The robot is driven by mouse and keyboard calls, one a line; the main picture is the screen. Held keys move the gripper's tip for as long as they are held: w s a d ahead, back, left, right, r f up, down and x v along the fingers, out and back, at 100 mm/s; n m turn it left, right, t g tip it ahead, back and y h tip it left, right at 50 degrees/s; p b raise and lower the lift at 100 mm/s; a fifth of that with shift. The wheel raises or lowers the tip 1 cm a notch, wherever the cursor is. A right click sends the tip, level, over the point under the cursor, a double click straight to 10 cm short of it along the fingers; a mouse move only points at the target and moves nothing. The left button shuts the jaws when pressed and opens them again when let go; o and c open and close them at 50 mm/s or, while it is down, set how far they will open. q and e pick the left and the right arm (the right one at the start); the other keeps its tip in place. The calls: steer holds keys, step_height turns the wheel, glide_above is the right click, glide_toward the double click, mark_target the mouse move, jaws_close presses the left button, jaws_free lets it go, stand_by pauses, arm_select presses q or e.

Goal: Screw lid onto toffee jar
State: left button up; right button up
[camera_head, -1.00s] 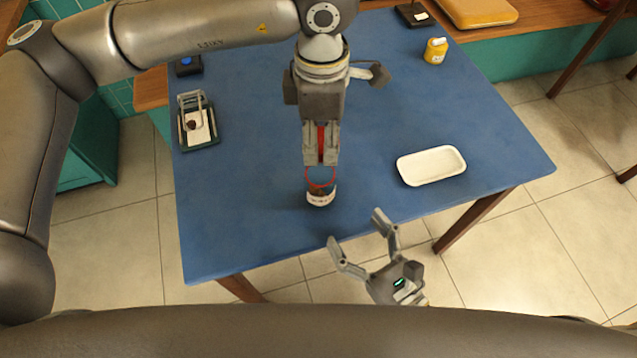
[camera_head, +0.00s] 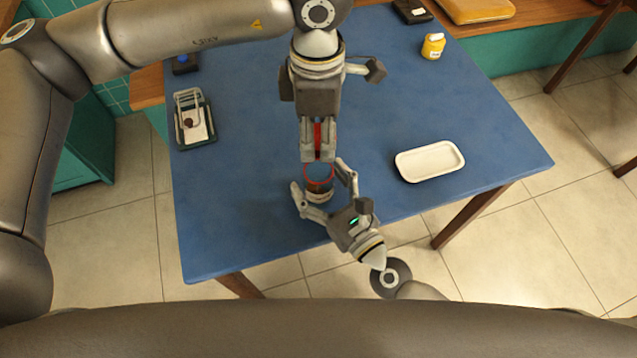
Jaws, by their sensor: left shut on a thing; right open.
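The toffee jar (camera_head: 319,187) stands upright near the front edge of the blue table, with a red ring at its top and a pale band low down. My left gripper (camera_head: 318,158) points down right above the jar and is shut on a narrow red thing (camera_head: 318,136), apparently the lid. The fingers hide most of it, and I cannot tell whether it touches the jar. My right gripper (camera_head: 324,184) is open, reaching in from the front right. Its fingers are on either side of the jar, and I see no clear grip on it.
A white tray (camera_head: 430,161) lies right of the jar. A dark green tray with a wire frame (camera_head: 193,120) is at the left. A yellow jar (camera_head: 433,46) stands at the back right. The blue table (camera_head: 240,190) is bare left of the jar.

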steer(key=c, duration=1.5)
arm_select(q)
glide_above(318, 160)
steer(key=s, duration=0.2)
steer(key=shift+s+f, duration=0.1)
steer(key=shift+f, duration=2.35)
steer(key=shift+f, duration=0.9)
steer(key=shift+f, duration=0.55)
